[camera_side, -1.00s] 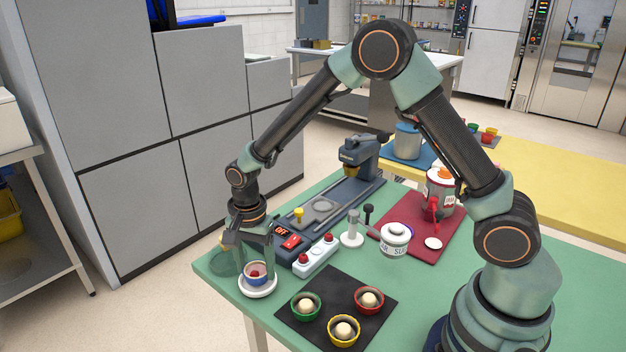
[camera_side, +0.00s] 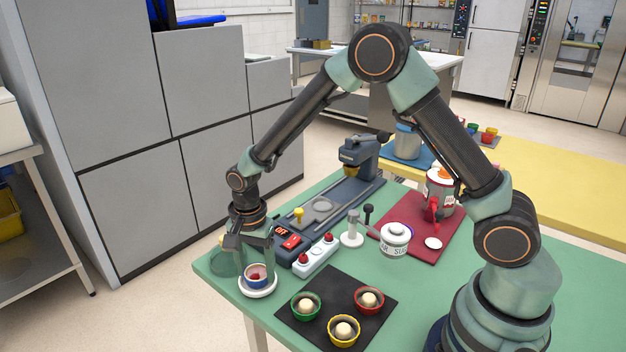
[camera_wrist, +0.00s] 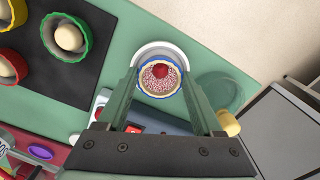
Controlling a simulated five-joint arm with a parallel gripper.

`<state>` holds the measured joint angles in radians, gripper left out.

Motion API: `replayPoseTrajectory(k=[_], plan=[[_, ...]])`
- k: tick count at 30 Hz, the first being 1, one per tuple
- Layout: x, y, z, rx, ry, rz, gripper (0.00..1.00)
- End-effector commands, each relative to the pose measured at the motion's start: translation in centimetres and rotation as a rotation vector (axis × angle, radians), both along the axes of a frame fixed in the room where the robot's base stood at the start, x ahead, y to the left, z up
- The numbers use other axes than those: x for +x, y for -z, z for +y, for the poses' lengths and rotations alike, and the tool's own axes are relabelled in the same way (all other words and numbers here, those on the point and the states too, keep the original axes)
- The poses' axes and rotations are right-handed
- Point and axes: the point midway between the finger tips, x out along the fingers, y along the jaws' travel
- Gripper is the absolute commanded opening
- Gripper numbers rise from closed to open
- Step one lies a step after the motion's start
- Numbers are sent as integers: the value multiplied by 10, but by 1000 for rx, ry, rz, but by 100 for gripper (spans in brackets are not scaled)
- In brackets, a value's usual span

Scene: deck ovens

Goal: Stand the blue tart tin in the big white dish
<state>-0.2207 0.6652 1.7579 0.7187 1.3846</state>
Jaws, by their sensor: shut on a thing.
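The blue tart tin (camera_side: 257,281) holds a pale filling with a red berry on top. It also shows in the wrist view (camera_wrist: 145,88) between my two fingers. My gripper (camera_side: 258,270) is shut on the tin. The big white dish (camera_side: 262,294) is directly under the tin, at the table's near left corner. Its white rim shows behind the tin in the wrist view (camera_wrist: 158,45). The tin looks roughly upright within the dish's rim. I cannot tell whether its base touches the dish.
A clear green dish (camera_side: 224,264) stands just left of the white dish. A switch box (camera_side: 292,243) and a white block with red buttons (camera_side: 317,254) are close on the right. A black mat (camera_side: 335,287) carries green, yellow and red tins.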

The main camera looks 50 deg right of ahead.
Motion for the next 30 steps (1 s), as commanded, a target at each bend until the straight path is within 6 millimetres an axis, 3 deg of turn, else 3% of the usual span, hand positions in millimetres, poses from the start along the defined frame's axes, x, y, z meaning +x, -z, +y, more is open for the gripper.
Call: replayPoseTrajectory(k=[6,7,8,19,30], plan=[[0,4,0,0,0,0,10],[0,4,0,0,0,0,72],[0,4,0,0,0,0,80],[0,1,0,0,0,-1,80],[0,-25,0,1,0,-2,80]])
